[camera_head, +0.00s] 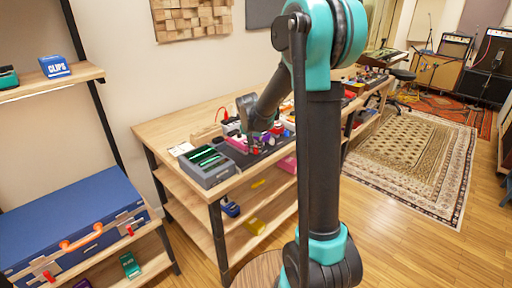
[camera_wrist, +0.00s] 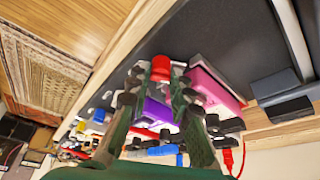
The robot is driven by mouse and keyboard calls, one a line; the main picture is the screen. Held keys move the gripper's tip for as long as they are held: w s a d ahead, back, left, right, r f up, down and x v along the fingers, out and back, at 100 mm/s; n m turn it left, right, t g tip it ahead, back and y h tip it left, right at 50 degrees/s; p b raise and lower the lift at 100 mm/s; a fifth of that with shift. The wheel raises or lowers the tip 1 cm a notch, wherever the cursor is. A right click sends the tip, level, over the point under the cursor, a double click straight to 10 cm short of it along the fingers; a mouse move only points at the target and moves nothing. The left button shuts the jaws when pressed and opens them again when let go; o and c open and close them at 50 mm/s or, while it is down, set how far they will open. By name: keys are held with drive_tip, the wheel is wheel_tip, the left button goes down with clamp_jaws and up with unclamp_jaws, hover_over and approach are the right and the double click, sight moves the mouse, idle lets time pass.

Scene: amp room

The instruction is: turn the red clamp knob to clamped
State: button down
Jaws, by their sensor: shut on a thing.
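The red knob (camera_wrist: 161,68) shows in the wrist view as a short red cylinder between the tips of my gripper (camera_wrist: 164,80). The two dark fingers close on its sides, and they hide part of it. I cannot tell from this view how far it is turned. In the head view my gripper (camera_head: 254,140) reaches down to the pedals on the workbench (camera_head: 170,134). The knob cannot be made out clearly there.
A grey box with green-lit slots (camera_head: 205,166) stands at the bench's near end. Purple (camera_wrist: 157,111) and pink (camera_wrist: 215,88) pedals crowd close to the fingers. A blue case (camera_head: 70,225) lies on the left shelf. The patterned rug (camera_head: 410,165) is clear floor to the right.

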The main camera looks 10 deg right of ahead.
drive_tip(key=m+h, duration=0.1)
drive_tip(key=m, duration=0.2)
drive_tip(key=m+g, duration=0.1)
drive_tip(key=m, duration=0.1)
drive_tip(key=shift+w+a+m+h, duration=0.1)
drive_tip(key=shift+a+m+h, duration=0.05)
drive_tip(key=shift+m+h, duration=0.25)
drive_tip(key=shift+g, duration=0.3)
drive_tip(key=c, duration=1.3)
unclamp_jaws()
drive_tip(key=shift+c, duration=0.2)
drive_tip(key=v, duration=0.8)
drive_tip(key=s+d+f+n+y, duration=0.1)
drive_tip(key=s+d+f+n, duration=0.1)
drive_tip(key=s, duration=0.7)
drive_tip(key=s+d+f+n+t+y, duration=0.1)
drive_tip(key=s+d+f+n, duration=0.2)
drive_tip(key=s, duration=0.7)
drive_tip(key=s+d+f+n+y, duration=0.1)
drive_tip(key=s+f+n, duration=0.4)
drive_tip(key=s, duration=0.5)
drive_tip(key=shift+d+f+n+t+y, duration=0.3)
drive_tip(key=shift+d+f, duration=0.4)
drive_tip(key=shift+d, duration=0.05)
